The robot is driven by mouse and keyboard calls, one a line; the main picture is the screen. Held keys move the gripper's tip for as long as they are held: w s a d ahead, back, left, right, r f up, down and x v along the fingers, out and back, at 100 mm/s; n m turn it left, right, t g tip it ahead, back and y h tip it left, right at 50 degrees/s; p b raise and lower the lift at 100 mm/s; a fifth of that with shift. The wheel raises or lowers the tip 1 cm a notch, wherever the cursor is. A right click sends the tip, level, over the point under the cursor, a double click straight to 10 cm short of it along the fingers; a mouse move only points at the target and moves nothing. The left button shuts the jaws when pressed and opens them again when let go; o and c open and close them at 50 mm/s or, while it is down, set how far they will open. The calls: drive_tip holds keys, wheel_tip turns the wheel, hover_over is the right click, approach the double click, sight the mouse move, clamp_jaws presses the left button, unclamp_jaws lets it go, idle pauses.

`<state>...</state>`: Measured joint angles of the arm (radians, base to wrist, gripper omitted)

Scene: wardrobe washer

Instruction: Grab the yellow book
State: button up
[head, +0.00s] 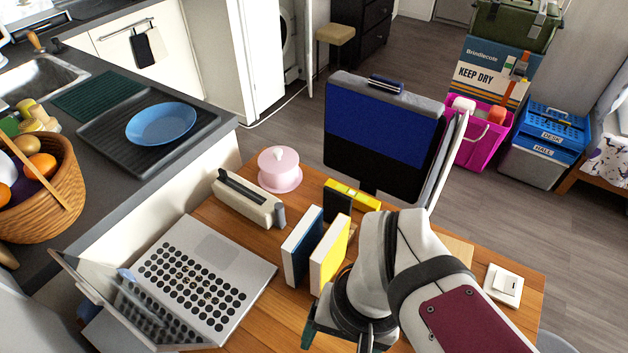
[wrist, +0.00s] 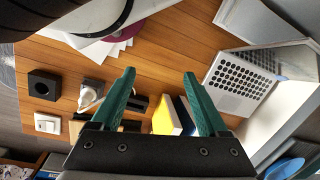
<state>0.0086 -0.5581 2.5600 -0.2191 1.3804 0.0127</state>
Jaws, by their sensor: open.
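The yellow book (head: 330,255) stands upright on the wooden table in the head view, its pale side facing front. A blue book (head: 303,247) stands upright just left of it. In the wrist view the yellow book (wrist: 166,117) and the blue book (wrist: 185,115) show in the gap between the green fingers. My gripper (wrist: 159,78) is open, with nothing between its fingertips. In the head view it is low, in front of the books, and my arm hides most of it. I cannot tell how far the fingers are from the yellow book.
An open laptop (head: 207,280) lies left of the books. A beige device (head: 247,202), a pink domed dish (head: 280,170), a yellow level (head: 353,194) and a dark upright object (head: 337,204) stand behind them. A white switch (head: 503,286) lies at right. Bare wood shows between laptop and books.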

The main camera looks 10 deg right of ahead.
drive_tip(key=c, duration=0.4)
drive_tip(key=shift+o, duration=0.2)
drive_tip(key=n+t+h, duration=1)
drive_tip(key=n+h, duration=0.1)
drive_tip(key=n, duration=2.2)
approach(317, 278)
drive_tip(key=x, duration=1.6)
drive_tip(key=shift+w+r, duration=0.2)
drive_tip(key=shift+w, duration=0.25)
